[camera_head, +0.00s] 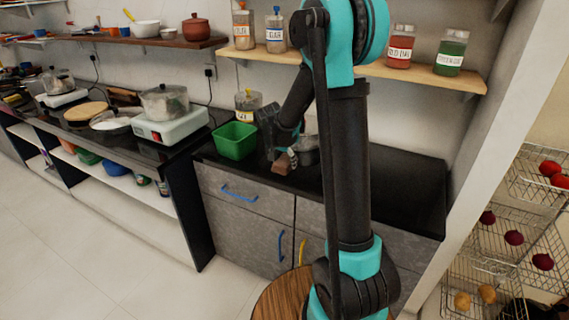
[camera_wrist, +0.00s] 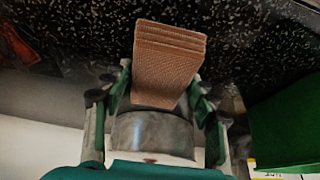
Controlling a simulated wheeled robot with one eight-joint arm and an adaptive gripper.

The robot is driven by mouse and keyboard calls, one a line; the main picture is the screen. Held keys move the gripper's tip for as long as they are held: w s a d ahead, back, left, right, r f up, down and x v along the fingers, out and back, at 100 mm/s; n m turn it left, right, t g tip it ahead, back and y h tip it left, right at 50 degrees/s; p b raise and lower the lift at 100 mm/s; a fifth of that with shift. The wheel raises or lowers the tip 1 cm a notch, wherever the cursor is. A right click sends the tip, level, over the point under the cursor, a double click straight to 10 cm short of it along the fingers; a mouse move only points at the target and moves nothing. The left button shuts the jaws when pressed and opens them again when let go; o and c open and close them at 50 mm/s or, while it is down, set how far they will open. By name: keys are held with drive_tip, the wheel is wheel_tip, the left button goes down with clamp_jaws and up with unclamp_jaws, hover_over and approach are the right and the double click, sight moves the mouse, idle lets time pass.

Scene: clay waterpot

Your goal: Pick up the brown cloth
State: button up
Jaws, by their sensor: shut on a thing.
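The brown cloth (camera_wrist: 168,62) is a folded, layered block with a woven texture. In the wrist view it sits between the two fingers of my gripper (camera_wrist: 162,90), which are shut on it, and its folded end sticks out past them. In the head view the cloth (camera_head: 283,164) shows as a small brown block at my gripper (camera_head: 289,158), close to the front edge of the black counter (camera_head: 400,178). I cannot tell whether its underside touches the counter. Part of the gripper is hidden behind my arm.
A green bin (camera_head: 236,141) stands on the counter just left of my gripper; it also shows in the wrist view (camera_wrist: 285,125). A jar shelf (camera_head: 455,80) hangs above. A white stove (camera_head: 170,127) with a pot is further left. The counter's right part is clear.

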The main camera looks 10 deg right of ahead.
sight(284, 161)
drive_tip(key=shift+r, duration=0.1)
wheel_tip(284, 161, up, 20)
idle(0.5)
